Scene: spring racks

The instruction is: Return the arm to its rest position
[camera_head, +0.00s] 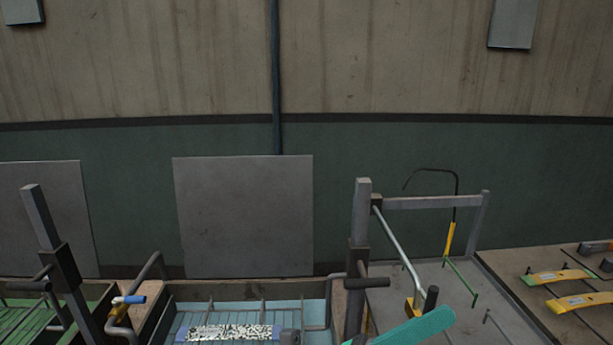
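My gripper and arm do not show for certain in the head view. I cannot tell from this frame how the arm is posed or what the gripper holds.
A grey metal rack (362,215) with bars stands right of centre. A teal piece (415,328) shows at the bottom edge. A blue tray (180,323) holds a patterned piece (232,332). A green tray (98,293) is at left. Yellow-green pieces (580,301) lie on a brown surface at right.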

